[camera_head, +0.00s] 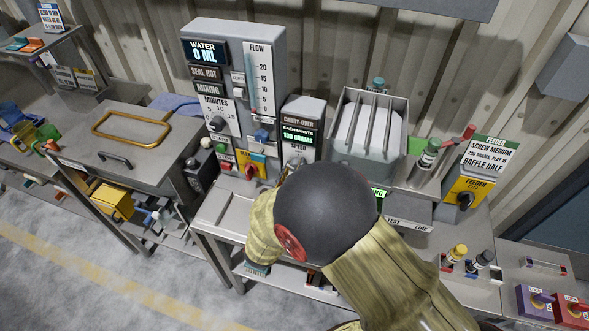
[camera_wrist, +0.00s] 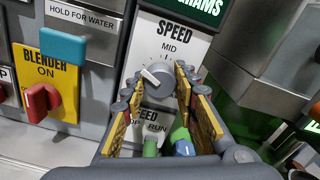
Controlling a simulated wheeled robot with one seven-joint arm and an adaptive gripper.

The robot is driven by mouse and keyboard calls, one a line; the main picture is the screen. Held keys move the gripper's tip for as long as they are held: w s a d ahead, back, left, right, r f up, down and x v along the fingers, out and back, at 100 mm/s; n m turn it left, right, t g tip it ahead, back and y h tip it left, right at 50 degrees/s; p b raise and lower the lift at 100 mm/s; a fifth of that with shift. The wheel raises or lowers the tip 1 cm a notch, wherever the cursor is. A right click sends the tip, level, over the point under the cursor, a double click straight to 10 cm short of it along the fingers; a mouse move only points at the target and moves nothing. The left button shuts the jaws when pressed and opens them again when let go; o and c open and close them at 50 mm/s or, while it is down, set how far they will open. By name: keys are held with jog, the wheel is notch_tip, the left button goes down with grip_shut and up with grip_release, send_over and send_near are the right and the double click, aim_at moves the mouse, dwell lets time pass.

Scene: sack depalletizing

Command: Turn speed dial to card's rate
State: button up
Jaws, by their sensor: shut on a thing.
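The speed dial (camera_wrist: 157,82) is a grey round knob with a white pointer, on a white panel marked SPEED, MID and, lower, RUN. Its pointer aims up and left. My gripper (camera_wrist: 160,76) is shut on the dial, one finger on each side. In the head view my arm hides the dial and gripper; the SPEED label (camera_head: 297,161) shows above it. A display (camera_head: 297,135) over it reads EACH MINUTE 130 GRAMS. The FEEDER card (camera_head: 488,157) at right reads SCREW MEDIUM, apparently 220 GRAMS, BAFFLE HALF.
Left of the dial is a red blender switch (camera_wrist: 40,100) on a yellow plate. A teal lever (camera_wrist: 63,46) stands out near the dial panel. Green and blue parts lie just below the dial.

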jog(key=shift+m, duration=0.3)
jog(key=m+b, duration=0.6)
jog(key=m, duration=0.2)
jog(key=shift+f, duration=0.1)
jog(key=shift+m, duration=0.4)
jog(key=o, duration=1.1)
jog(key=shift+o, duration=0.3)
jog(key=shift+s, duration=0.1)
jog(key=v, duration=1.1)
jog(key=shift+s, duration=0.4)
